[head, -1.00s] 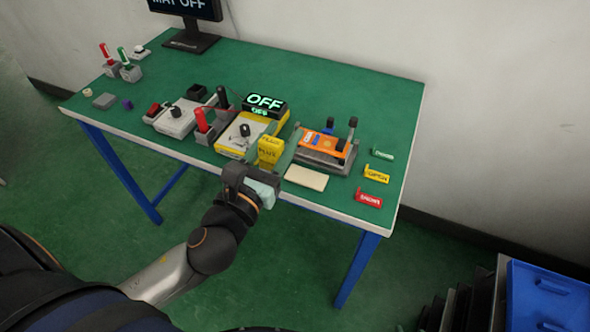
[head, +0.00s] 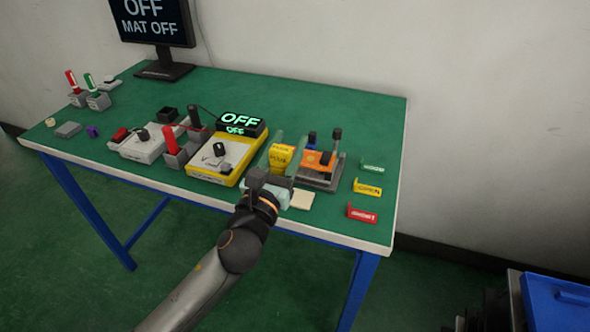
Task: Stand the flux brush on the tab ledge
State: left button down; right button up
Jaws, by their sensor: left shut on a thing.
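My left gripper (head: 277,184) is near the front edge of the green bench, right of the yellow meter. It is shut on a yellow lettered piece, which I take for the flux brush (head: 281,159). The brush looks upright just beyond the jaws; its lower end is hidden by the gripper. Beside it, left of the orange fixture (head: 318,163), are grey-green strips. I cannot tell whether they belong to the tab ledge, nor whether the brush touches anything there. My right gripper is not in view.
The yellow meter (head: 206,168) with an OFF display (head: 241,124) stands left. A cream pad (head: 302,200) lies near the front edge. Green, yellow and red tags (head: 362,213) line the right side. A monitor (head: 151,22) stands at the back. The bench middle behind is clear.

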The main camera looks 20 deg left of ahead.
pick_arm(q)
jog(key=shift+w+d+f, duration=0.1)
jog(key=shift+w+f, duration=0.5)
jog(key=shift+f, duration=0.25)
jog(key=f+b, duration=0.1)
jog(key=w+f+b, duration=0.1)
jog(key=f, duration=0.1)
jog(key=f+b, duration=0.1)
jog(key=shift+w+d+f, duration=0.2)
jog(key=shift+w, duration=0.1)
jog(key=shift+f, duration=0.15)
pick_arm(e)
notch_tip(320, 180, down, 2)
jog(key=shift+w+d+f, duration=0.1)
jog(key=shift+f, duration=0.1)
pick_arm(q)
jog(key=shift+c, duration=1.9)
grip_release()
jog(key=shift+f, duration=0.1)
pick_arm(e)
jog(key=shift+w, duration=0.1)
